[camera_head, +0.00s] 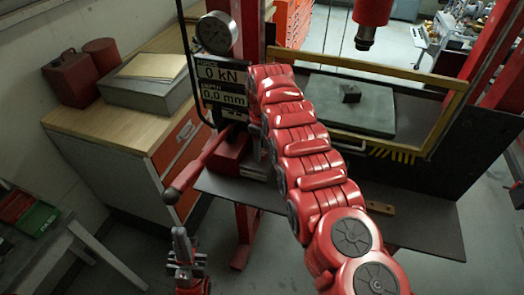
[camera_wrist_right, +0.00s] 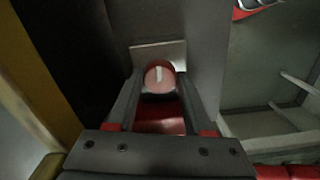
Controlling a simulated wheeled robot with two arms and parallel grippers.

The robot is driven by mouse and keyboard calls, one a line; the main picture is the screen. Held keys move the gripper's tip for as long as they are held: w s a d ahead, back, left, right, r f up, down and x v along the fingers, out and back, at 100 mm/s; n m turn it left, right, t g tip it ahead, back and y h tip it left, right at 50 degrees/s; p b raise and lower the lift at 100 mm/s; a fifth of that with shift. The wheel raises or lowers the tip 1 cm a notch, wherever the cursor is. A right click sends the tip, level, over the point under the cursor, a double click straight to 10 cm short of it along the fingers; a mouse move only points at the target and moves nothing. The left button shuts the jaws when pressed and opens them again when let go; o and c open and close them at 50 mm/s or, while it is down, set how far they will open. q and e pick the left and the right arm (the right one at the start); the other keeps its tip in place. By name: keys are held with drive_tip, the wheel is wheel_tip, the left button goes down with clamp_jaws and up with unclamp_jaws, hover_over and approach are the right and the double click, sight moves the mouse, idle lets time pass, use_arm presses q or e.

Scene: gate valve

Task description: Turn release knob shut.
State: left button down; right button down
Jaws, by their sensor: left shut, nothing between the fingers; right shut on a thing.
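The release knob (camera_wrist_right: 158,72) is a red round knob with a white mark on its face. It shows in the right wrist view, in front of a pale metal plate. My right gripper (camera_wrist_right: 160,88) has a finger on each side of the knob and is shut on it. The white mark points roughly up and down in that view. In the head view my right arm reaches up to the press beside the readout and hides the knob and the right gripper. My left gripper (camera_head: 182,246) is shut and empty, low in front of the bench, apart from the press.
A red pump lever (camera_head: 205,160) slants out left of my right arm. Above are a dial gauge (camera_head: 215,33) and a readout (camera_head: 222,84) showing 0 kN and 0.0 mm. A yellow-framed guard (camera_head: 447,105) stands right. A wooden-topped cabinet (camera_head: 115,125) stands left.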

drive_tip(key=shift+f+m+b, duration=0.2)
drive_tip(key=shift+m+b, duration=0.8)
drive_tip(key=shift+b, duration=0.2)
drive_tip(key=m+b, duration=0.1)
drive_tip(key=m, duration=0.1)
drive_tip(key=shift+r+m, duration=0.15)
drive_tip(key=shift+m, duration=0.25)
drive_tip(key=m, duration=0.2)
drive_tip(key=shift+r+m, duration=0.1)
drive_tip(key=shift+m, duration=0.2)
drive_tip(key=m, duration=0.3)
drive_tip(key=shift+m, duration=0.3)
drive_tip(key=m, duration=0.6)
drive_tip(key=shift+p, duration=0.3)
drive_tip(key=shift+m, duration=0.3)
drive_tip(key=shift+c, duration=1.4)
unclamp_jaws()
